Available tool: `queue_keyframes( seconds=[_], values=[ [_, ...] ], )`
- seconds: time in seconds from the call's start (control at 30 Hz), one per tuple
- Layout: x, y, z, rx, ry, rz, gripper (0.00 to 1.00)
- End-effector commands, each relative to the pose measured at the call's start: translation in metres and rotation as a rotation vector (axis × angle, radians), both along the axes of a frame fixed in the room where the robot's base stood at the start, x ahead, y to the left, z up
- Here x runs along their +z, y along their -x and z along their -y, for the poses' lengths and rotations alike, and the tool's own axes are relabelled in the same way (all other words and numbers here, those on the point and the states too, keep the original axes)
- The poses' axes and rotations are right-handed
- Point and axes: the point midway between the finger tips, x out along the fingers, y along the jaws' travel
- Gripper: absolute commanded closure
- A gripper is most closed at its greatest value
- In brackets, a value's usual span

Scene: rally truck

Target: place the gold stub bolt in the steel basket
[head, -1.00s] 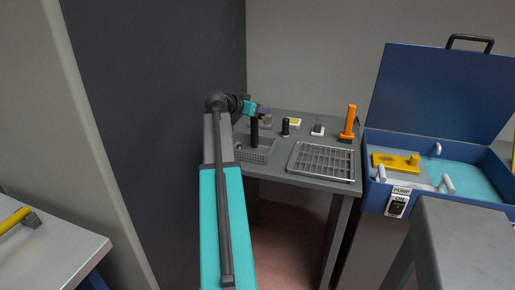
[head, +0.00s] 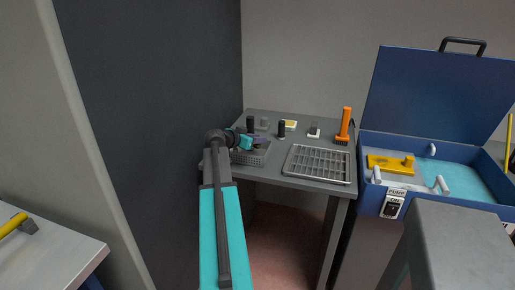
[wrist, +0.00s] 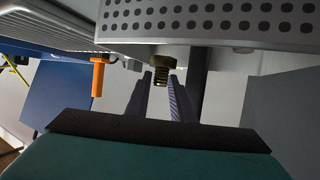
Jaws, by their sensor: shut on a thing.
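The steel basket (head: 250,158) is a grey perforated tray at the table's left end. In the wrist view, turned upside down, its holed wall (wrist: 215,38) fills the top. My gripper (head: 262,141) is low over the basket. Its two purple fingers (wrist: 161,84) are shut on the gold stub bolt (wrist: 159,73), which shows between their tips at the basket's rim. Part of the bolt is hidden behind the basket wall. I cannot make the bolt out in the head view.
A wire rack (head: 320,165) lies right of the basket. A black post (head: 250,125) stands close behind my gripper. Another black handle (head: 281,129) and an orange-handled tool (head: 344,125) stand farther right. A blue parts washer (head: 400,150) is beyond; a dark partition (head: 150,110) is left.

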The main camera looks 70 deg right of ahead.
Motion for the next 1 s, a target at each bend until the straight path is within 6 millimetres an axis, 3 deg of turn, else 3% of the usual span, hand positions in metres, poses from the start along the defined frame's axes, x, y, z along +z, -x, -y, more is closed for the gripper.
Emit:
queue_keyframes(
  seconds=[0.33, 0.7, 1.0],
  values=[
    [-0.002, 0.0, 0.0, 0.0, 0.0, -0.001, 1.0],
    [-0.038, -0.001, -0.001, 0.001, -0.002, -0.001, 1.0],
    [-0.045, -0.001, -0.001, 0.002, 0.0, 0.001, 1.0]
  ],
)
